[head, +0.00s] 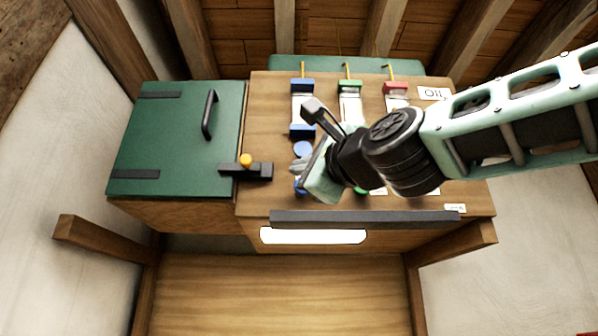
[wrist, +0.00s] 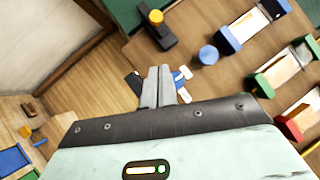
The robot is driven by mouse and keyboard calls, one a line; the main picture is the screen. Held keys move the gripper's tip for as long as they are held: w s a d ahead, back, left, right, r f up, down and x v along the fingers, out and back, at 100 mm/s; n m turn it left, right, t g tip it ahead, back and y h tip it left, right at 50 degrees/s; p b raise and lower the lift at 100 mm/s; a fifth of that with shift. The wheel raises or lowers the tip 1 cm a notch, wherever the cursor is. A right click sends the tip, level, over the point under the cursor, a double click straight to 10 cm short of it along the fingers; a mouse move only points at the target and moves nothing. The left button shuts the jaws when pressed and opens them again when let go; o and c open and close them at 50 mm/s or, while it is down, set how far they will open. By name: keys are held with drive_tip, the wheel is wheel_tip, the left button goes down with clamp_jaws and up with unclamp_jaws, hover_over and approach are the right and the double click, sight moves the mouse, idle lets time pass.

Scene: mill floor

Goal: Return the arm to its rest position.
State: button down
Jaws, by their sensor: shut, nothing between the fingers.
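My gripper (head: 299,167) is over the left part of a wooden bench top (head: 262,110), with its fingers pointing left. My mint-green and black arm reaches in from the right edge of the head view. In the wrist view the two grey fingers (wrist: 158,86) are side by side, shut and empty. The arm and gripper hide the middle and front right of the bench top. I cannot tell the exact height of the fingers above it.
A green lid (head: 175,140) with a black handle lies left. A black latch with a yellow knob (head: 246,160) sits beside it. Blue, green (head: 350,87) and red (head: 395,88) fittings stand at the back, near an oil label (head: 433,94). A dark rail (head: 365,218) edges the front.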

idle(0.4)
drive_tip(key=s+a+f+n+g+h, duration=0.2)
drive_tip(key=f+n+g, duration=0.35)
drive_tip(key=f, duration=1.25)
drive_tip(key=s+a+f+n+g+h, duration=0.15)
drive_tip(key=f+n+g, duration=0.45)
drive_tip(key=f, duration=1.2)
drive_tip(key=s+d+f+n+g+h, duration=0.3)
drive_tip(key=s+d+f+n, duration=0.3)
drive_tip(key=s+f, duration=0.3)
drive_tip(key=s+d+f+n+g+h, duration=0.3)
drive_tip(key=s+d+f+n, duration=0.3)
drive_tip(key=f, duration=0.9)
drive_tip(key=s+d+g, duration=0.1)
drive_tip(key=s+d, duration=0.1)
drive_tip(key=s, duration=0.2)
drive_tip(key=shift+s+f+h, duration=0.15)
drive_tip(key=shift+s+h, duration=0.15)
drive_tip(key=shift+h, duration=0.05)
drive_tip(key=shift+d, duration=0.1)
